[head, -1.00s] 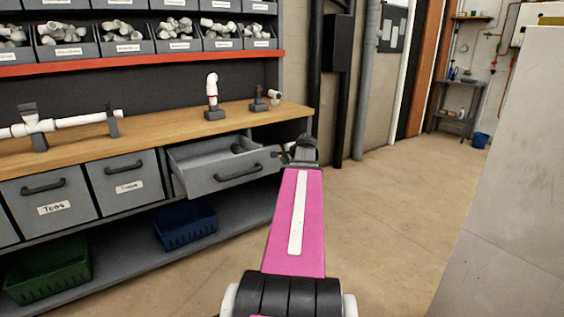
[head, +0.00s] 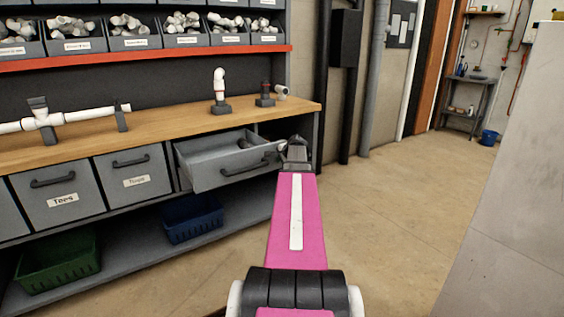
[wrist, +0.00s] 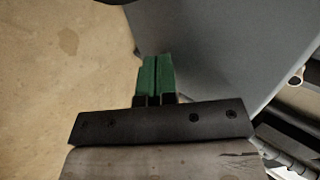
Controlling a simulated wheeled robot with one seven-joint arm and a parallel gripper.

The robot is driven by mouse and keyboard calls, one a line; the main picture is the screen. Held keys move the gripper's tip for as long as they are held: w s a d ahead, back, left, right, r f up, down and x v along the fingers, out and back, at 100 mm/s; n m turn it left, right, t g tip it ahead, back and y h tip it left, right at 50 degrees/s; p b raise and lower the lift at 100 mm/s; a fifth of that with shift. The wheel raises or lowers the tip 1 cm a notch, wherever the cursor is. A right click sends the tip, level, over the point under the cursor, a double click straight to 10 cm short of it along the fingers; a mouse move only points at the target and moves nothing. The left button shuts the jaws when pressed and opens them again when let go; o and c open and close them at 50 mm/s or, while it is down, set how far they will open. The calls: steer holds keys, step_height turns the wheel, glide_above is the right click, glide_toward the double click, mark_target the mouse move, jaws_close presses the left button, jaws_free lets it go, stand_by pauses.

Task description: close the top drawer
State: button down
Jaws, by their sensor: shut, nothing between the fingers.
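The open grey drawer (head: 192,179) sticks out of the right end of the workbench, with its dark handle (head: 246,168) across the front and a dark item inside. My gripper (head: 279,152) is at the right end of the drawer front in the head view, partly hidden by my own arm. In the wrist view its green fingertips (wrist: 155,75) are together and empty. A grey panel (wrist: 215,45), seemingly the drawer's, lies right beside and beyond them. I cannot tell whether the fingertips touch it.
Shut drawers (head: 62,200) stand left of the open one. The wooden benchtop (head: 165,124) above holds pipe fittings on stands. A blue basket (head: 193,220) and a green basket (head: 58,262) sit on the low shelf. The floor (head: 390,210) to the right is clear up to a pale cabinet (head: 510,180).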

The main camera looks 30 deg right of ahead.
steer(key=w, duration=2.1)
steer(key=w+a, duration=0.1)
steer(key=w, duration=1)
steer(key=shift+w, duration=0.35)
steer(key=shift+w+r, duration=0.1)
steer(key=shift+w, duration=0.05)
